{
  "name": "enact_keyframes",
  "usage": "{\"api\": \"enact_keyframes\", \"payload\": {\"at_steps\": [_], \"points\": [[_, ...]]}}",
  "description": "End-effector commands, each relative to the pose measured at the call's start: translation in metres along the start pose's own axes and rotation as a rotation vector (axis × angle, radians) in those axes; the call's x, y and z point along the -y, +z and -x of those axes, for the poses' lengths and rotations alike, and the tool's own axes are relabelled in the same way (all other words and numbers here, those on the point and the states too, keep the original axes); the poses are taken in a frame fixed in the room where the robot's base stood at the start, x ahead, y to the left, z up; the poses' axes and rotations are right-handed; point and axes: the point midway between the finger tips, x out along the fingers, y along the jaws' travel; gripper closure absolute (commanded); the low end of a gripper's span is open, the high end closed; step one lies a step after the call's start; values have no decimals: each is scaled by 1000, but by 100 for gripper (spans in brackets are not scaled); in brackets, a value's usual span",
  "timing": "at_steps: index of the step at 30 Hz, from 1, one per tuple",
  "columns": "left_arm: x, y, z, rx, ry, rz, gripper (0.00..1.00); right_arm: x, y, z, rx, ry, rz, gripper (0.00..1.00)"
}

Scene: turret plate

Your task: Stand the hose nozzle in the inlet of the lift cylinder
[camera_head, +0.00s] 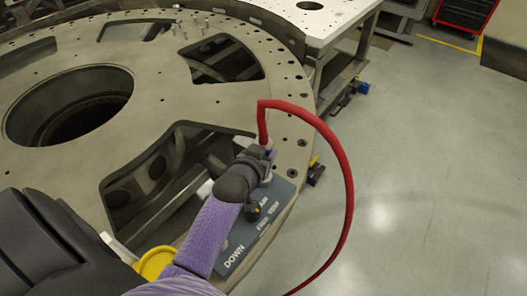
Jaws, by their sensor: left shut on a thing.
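My left gripper (262,158), at the end of a purple-sleeved arm, is shut on the hose nozzle at the end of the red hose (346,180). The nozzle is mostly hidden by the dark fingers; a small blue part shows beside them. The hose rises from the grip, bends over and falls in a wide arc to the bottom edge. A small light metal part shows just below the fingers; I cannot tell whether it is the lift cylinder's inlet or whether the nozzle touches it. My right gripper is not in view.
The turret plate (185,95) has large openings and a rim of bolt holes. A blue-grey panel marked DOWN (235,262) lies under my left arm, near a yellow round part (155,262). A white-topped table (330,18) stands behind. Floor at right is clear.

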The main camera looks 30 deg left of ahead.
Motion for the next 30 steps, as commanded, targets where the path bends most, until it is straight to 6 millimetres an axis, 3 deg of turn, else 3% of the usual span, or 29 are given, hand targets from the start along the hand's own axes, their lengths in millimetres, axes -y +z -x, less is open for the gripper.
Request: {"api": "enact_keyframes", "payload": {"at_steps": [30], "points": [[-2, 24, -7, 19, 3, 4, 100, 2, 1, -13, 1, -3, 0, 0]]}}
